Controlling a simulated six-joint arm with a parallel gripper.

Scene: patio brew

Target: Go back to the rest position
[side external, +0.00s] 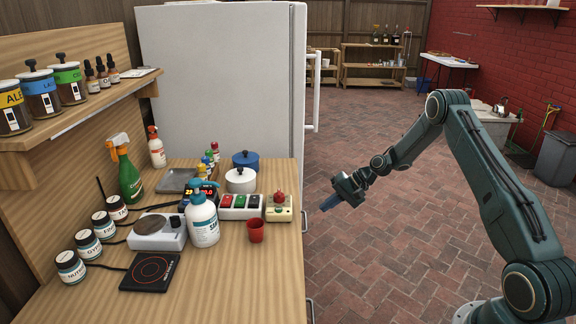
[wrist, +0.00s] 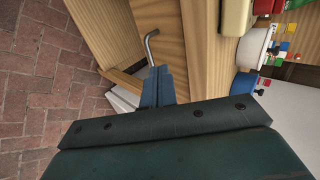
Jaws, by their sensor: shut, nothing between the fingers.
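My gripper (side external: 329,204) is shut and empty in the side external view. It hangs in the air over the brick floor, just right of the wooden counter's edge, and touches nothing that I can see. In the wrist view my gripper's blue fingers (wrist: 158,78) are together, with the counter (wrist: 205,60) and a bent metal handle (wrist: 150,45) behind them. My arm reaches left from its base at the lower right.
The wooden counter (side external: 230,292) bears a red cup (side external: 256,231), a white pump bottle (side external: 202,222), a black scale (side external: 150,271), pots and several jars. A white fridge (side external: 220,80) stands behind it. The brick floor (side external: 370,260) around my arm is clear.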

